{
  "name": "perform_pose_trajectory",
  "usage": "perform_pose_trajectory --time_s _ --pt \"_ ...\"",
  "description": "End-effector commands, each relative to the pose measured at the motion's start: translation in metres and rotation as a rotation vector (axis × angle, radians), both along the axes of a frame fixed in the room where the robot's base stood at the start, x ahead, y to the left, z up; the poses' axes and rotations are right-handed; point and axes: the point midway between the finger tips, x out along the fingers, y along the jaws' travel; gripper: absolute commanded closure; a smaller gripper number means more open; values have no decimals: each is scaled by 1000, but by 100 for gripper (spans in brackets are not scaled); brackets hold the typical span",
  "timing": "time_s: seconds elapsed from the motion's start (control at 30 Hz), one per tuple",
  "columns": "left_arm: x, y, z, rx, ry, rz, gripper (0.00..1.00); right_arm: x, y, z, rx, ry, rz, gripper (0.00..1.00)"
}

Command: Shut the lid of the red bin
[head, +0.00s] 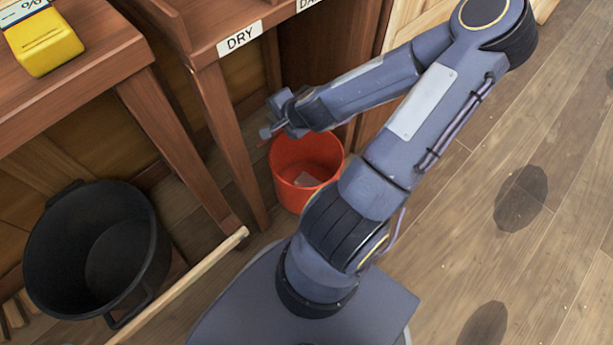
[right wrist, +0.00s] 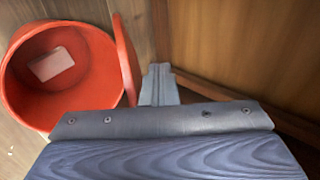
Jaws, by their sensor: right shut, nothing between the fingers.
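The red bin (head: 292,192) stands on the floor beside the wooden bench, partly behind my right arm in the head view. It is open, with a pale flat piece (right wrist: 52,64) lying inside. In the right wrist view the bin (right wrist: 88,105) is at the left, and its red lid (right wrist: 127,58) stands up nearly edge-on at the rim. My right gripper (head: 272,117) is shut and empty above the bin's far left side. In the right wrist view its fingers (right wrist: 160,75) are just right of the lid; I cannot tell whether they touch it. My left gripper is out of view.
A black tub (head: 95,250) stands on the floor at lower left, with a wooden pole (head: 190,280) slanting beside it. A bench leg (head: 180,150) stands left of the bin. A yellow block (head: 45,45) sits on the benchtop.

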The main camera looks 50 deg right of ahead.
Motion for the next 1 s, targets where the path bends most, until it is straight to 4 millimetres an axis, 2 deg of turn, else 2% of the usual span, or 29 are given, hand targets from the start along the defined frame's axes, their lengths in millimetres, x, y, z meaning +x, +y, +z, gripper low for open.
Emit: perform_pose_trajectory --time_s 0.37,0.77,1.0 --pt "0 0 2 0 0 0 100 -28 3 -14 2 2 -2 100" --pt "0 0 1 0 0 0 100 -32 3 -16 1 1 -1 100" --pt "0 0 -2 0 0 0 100 -51 6 -30 3 3 -3 100"
